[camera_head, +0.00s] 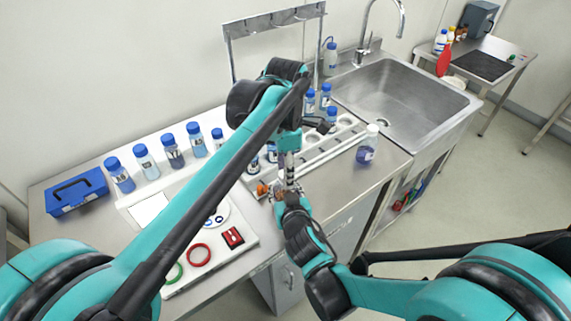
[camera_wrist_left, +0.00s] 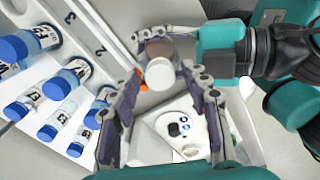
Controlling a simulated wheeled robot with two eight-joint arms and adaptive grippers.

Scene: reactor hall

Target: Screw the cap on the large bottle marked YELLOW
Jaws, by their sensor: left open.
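My left gripper (camera_head: 289,172) points down over the bench in the head view. In the left wrist view its two fingers (camera_wrist_left: 165,115) are apart, either side of a small round piece with a white end (camera_wrist_left: 160,73) and a grey-brown part (camera_wrist_left: 157,48). I cannot tell whether this is a cap or a bottle top, or whether the fingers touch it. My right gripper (camera_head: 284,193) is close below the left one. Its fingers are too small and covered to read. No YELLOW label is legible. A small orange piece (camera_head: 262,189) lies beside the grippers.
Several blue-capped bottles (camera_head: 171,150) stand in a white rack at the left. A white-capped bottle (camera_head: 367,146) stands right of the long white rack (camera_head: 325,158). A blue box (camera_head: 76,193), a red ring (camera_head: 199,255) and the sink (camera_head: 400,98) are around. My arms cover parts of the bench.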

